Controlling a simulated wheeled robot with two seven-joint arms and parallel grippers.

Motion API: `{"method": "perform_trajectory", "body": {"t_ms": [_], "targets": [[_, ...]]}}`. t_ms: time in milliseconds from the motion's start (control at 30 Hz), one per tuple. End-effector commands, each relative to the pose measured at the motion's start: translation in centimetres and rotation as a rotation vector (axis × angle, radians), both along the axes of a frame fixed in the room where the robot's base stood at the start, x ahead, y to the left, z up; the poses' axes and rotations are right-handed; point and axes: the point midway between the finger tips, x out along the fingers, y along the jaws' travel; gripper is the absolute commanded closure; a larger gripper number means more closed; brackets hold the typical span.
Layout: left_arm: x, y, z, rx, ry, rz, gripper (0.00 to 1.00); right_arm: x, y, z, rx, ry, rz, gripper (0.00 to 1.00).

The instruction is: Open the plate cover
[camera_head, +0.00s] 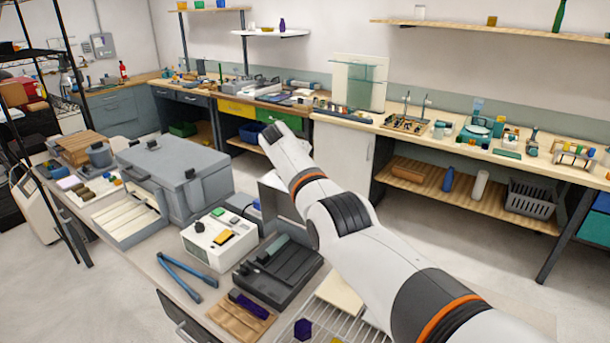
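No part is clearly marked as the plate cover. A dark grey flat device (278,272) with a ribbed top lies on the near bench, and a pale grey panel (272,203) stands upright behind it, partly hidden by my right arm. I cannot tell whether they are joined. A big grey box (178,172) with a black-handled lid stands to the left, its lid down. My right arm comes in from the lower right, and its dark far end (279,127) is above and beyond the device, apart from it. Its fingers cannot be made out. My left gripper is not in view.
A white instrument (219,238) with a yellow part, blue tongs (187,277), a brown mat (240,318) and a wire rack (345,323) crowd the near bench. A long back bench (460,148) holds many small items. Open floor (440,215) lies between the benches.

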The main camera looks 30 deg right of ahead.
Motion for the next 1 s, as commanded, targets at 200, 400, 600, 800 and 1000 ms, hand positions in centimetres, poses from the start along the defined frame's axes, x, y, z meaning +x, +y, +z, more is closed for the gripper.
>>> {"method": "perform_trajectory", "body": {"t_ms": [200, 400, 600, 800, 1000], "targets": [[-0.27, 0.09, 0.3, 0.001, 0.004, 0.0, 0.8, -0.03, -0.04, 0.01, -0.001, 0.004, 0.002, 1.0], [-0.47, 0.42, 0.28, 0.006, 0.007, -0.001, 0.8, -0.02, -0.06, 0.02, -0.002, 0.004, 0.002, 1.0], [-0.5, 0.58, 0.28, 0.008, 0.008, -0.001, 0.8, -0.01, -0.05, 0.06, -0.002, 0.003, 0.001, 1.0], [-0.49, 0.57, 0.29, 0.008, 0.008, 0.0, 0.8, -0.01, -0.04, 0.09, -0.001, 0.002, 0.001, 0.68], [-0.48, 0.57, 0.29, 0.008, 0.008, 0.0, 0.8, 0.01, -0.02, 0.09, 0.0, 0.001, 0.002, 0.68]]}}
